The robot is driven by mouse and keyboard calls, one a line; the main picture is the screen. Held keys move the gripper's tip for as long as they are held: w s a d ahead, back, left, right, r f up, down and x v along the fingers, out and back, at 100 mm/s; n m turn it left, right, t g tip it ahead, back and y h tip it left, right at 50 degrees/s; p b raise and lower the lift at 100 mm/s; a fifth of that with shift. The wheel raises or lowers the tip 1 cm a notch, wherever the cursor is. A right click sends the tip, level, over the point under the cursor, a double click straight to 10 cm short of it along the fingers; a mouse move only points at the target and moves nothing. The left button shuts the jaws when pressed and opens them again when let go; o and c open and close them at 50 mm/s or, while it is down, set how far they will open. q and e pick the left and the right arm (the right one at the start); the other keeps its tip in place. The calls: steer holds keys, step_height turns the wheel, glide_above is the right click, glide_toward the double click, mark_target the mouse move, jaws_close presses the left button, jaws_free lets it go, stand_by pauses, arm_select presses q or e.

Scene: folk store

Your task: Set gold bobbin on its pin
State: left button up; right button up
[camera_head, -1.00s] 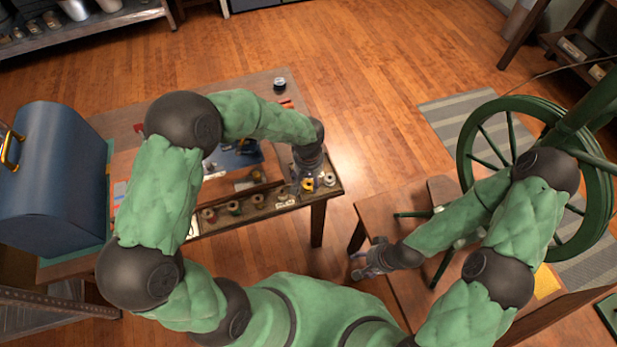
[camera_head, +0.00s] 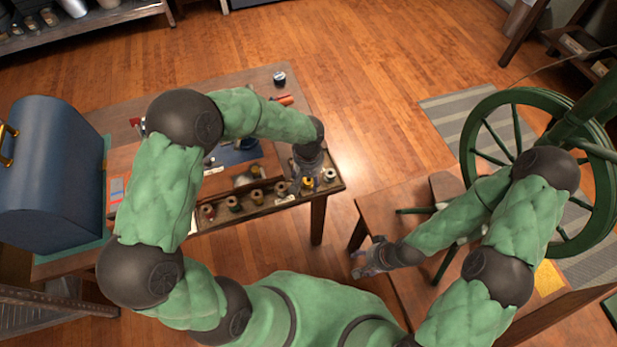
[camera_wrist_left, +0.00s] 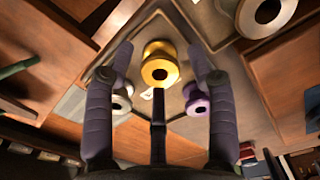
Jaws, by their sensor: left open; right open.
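The gold bobbin (camera_wrist_left: 160,68) stands in the middle of the left wrist view, between the two spread fingers of my left gripper (camera_wrist_left: 160,80). In the head view the gold bobbin (camera_head: 308,184) is a small yellow spot at the right end of the bobbin rack (camera_head: 268,207), just below my left gripper (camera_head: 303,179). My left gripper is open and points down at it; I cannot tell whether a finger touches it. Whether a pin is inside the bobbin is hidden. My right gripper (camera_head: 362,265) is open and empty over the right-hand table.
A purple bobbin (camera_wrist_left: 198,101) and a pale bobbin (camera_wrist_left: 121,103) stand close to the gold one. Several other bobbins line the rack. A blue domed box (camera_head: 50,180) is at the left of the work table. A green spinning wheel (camera_head: 510,165) stands at the right.

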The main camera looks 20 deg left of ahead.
arm_select(q)
steer(key=c, duration=0.8)
steer(key=shift+o, duration=0.2)
steer(key=shift+r+p, duration=1.7)
steer(key=shift+r, duration=0.85)
steer(key=shift+r, duration=0.1)
